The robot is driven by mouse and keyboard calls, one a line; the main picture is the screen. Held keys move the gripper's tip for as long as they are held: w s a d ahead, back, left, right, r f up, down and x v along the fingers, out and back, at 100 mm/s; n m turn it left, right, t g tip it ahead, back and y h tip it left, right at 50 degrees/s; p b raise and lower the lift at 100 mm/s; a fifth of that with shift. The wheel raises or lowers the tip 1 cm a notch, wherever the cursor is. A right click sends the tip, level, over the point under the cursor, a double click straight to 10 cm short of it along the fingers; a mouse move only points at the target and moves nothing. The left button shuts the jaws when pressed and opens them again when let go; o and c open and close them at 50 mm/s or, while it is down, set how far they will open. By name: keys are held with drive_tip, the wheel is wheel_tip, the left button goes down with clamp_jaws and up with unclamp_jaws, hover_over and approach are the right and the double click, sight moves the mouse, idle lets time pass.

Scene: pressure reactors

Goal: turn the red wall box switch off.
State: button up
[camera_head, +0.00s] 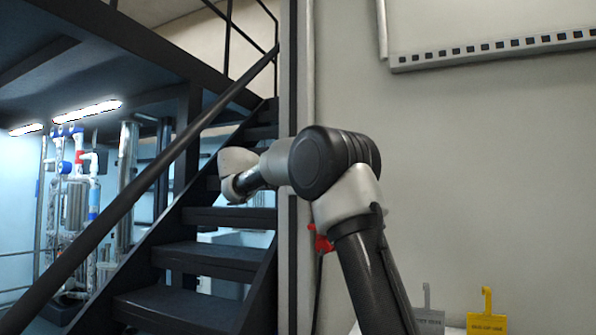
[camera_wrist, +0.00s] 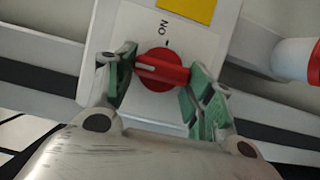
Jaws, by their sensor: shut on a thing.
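The red switch knob (camera_wrist: 162,70) sits on a white wall box (camera_wrist: 118,28) in the wrist view. The word ON and a small tick are printed on the box and appear upside down, above the knob in the picture. The knob's raised grip lies nearly level across the picture, with a white mark at its left end, turned away from the ON tick. My gripper (camera_wrist: 164,82) has its green-padded fingers on both sides of the knob and is shut on it. In the head view my arm hides the box, and the gripper cannot be made out.
A yellow label (camera_wrist: 187,9) is on the box. A white and red cylinder (camera_wrist: 298,60) is at the right. In the head view, dark stairs (camera_head: 215,255) with a railing stand left of my arm. A yellow sign (camera_head: 487,322) and a grey sign (camera_head: 429,318) stand low at right.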

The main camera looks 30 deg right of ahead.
drive_tip(key=shift+f, duration=0.1)
drive_tip(key=o, duration=1)
drive_tip(key=v, duration=1.2)
